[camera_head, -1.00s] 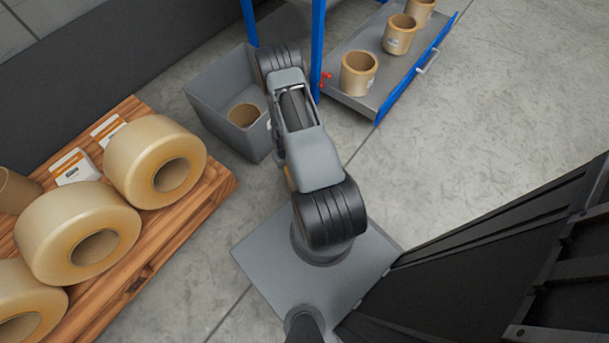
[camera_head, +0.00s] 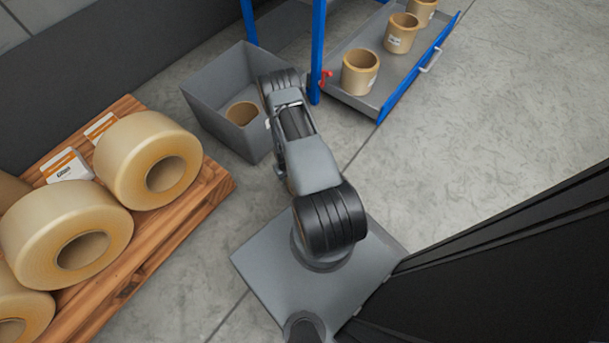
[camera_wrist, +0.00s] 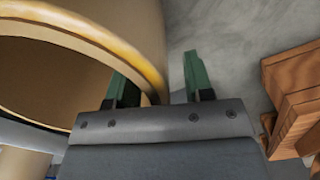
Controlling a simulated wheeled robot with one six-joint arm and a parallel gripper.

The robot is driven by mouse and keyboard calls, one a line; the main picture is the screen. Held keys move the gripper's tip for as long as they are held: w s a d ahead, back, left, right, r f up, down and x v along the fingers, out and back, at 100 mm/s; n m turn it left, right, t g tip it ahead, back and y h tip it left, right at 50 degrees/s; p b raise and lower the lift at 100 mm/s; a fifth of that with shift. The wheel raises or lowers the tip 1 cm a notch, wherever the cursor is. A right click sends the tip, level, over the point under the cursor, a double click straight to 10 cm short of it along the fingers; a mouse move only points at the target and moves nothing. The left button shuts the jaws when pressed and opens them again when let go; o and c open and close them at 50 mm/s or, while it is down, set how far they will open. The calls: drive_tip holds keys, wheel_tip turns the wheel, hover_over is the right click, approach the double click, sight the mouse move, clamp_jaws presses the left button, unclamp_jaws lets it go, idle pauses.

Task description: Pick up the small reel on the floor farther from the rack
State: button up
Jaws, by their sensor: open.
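In the wrist view a tan small reel (camera_wrist: 150,35) fills the upper left, very close, with its dark open core facing the camera. My gripper (camera_wrist: 158,88) is open. Its left green finger overlaps the reel's core opening, and its right finger is outside the reel over grey floor. Part of the reel's wall appears between the fingers; I cannot tell whether either finger touches it. In the head view my arm hides the gripper and this reel, so I cannot tell its place relative to the rack (camera_head: 317,50).
In the head view a grey bin (camera_head: 205,110) holds a reel (camera_head: 243,113). Several small reels stand on the rack's pulled-out tray (camera_head: 362,97). A wooden pallet (camera_head: 200,190) with large rolls (camera_head: 150,160) is at left. Another tan cylinder (camera_wrist: 25,162) shows lower left in the wrist view.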

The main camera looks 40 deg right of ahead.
drive_tip(key=shift+f, duration=0.1)
drive_tip(key=shift+c, duration=0.3)
clamp_jaws()
idle(1.0)
